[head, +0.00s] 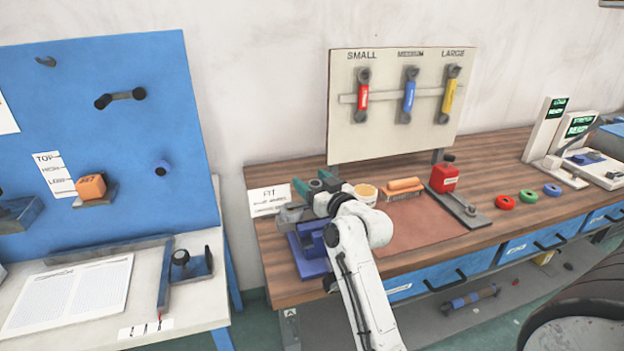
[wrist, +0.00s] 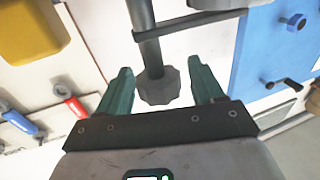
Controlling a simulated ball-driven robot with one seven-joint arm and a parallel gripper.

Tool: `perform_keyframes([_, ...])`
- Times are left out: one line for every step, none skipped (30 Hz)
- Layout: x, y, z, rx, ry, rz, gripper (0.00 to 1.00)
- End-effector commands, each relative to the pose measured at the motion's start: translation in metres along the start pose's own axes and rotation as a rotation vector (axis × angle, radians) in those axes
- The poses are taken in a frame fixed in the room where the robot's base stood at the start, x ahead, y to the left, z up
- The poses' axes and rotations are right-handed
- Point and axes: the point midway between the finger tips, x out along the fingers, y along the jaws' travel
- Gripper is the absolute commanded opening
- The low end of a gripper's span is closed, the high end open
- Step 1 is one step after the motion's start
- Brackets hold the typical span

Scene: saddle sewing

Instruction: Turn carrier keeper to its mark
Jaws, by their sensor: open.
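A dark, faceted knob (wrist: 159,87) on a grey-green rod shows in the wrist view, between my gripper's two teal fingers. It may be the carrier keeper, but no label or mark on it is readable. My gripper (wrist: 158,66) is open, with a gap visible on both sides of the knob. In the head view my gripper (head: 320,188) is at the left end of the wooden bench, above a blue-purple fixture (head: 308,262) with grey parts. My arm and gripper hide part of that fixture, and I cannot make out the knob there.
A "FIT" card (head: 269,199) stands left of the fixture. A cream jar (head: 366,193), an orange roll (head: 404,185) and a red block (head: 444,178) stand to its right. A tool board (head: 400,125) rises behind. The brown mat (head: 425,222) has clear room.

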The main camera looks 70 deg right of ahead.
Motion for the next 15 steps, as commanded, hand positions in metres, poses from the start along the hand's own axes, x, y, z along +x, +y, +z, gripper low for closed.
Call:
perform_keyframes([0.0022, 0.0000, -0.0003, 0.000, 0.000, 0.000, 0.67])
perform_keyframes([0.0030, 0.0000, -0.0001, 0.000, -0.001, 0.000, 0.67])
perform_keyframes([0.0037, -0.0001, 0.0001, 0.000, -0.001, 0.000, 0.67])
perform_keyframes([0.0040, -0.0001, 0.0003, 0.000, -0.001, 0.000, 0.67])
perform_keyframes([0.0041, -0.0001, 0.0003, 0.000, -0.001, 0.000, 0.67])
perform_keyframes([0.0041, -0.0002, 0.0004, 0.000, -0.001, 0.000, 0.67])
perform_keyframes([0.0040, -0.0002, 0.0004, 0.000, -0.001, 0.000, 0.67])
perform_keyframes([0.0040, -0.0002, 0.0004, 0.000, -0.001, 0.000, 0.67])
perform_keyframes([0.0039, -0.0002, 0.0004, 0.000, -0.001, 0.000, 0.67])
perform_keyframes([0.0039, -0.0002, 0.0004, 0.000, -0.001, 0.000, 0.67])
perform_keyframes([0.0039, -0.0002, 0.0003, 0.000, 0.000, 0.000, 0.64])
perform_keyframes([0.0038, -0.0002, 0.0003, 0.000, 0.000, 0.000, 0.60])
perform_keyframes([0.0038, -0.0002, 0.0003, 0.000, 0.000, 0.000, 0.57])
perform_keyframes([0.0038, -0.0002, 0.0003, 0.000, 0.000, 0.000, 0.55])
perform_keyframes([0.0037, -0.0002, 0.0003, 0.000, 0.000, 0.000, 0.51])
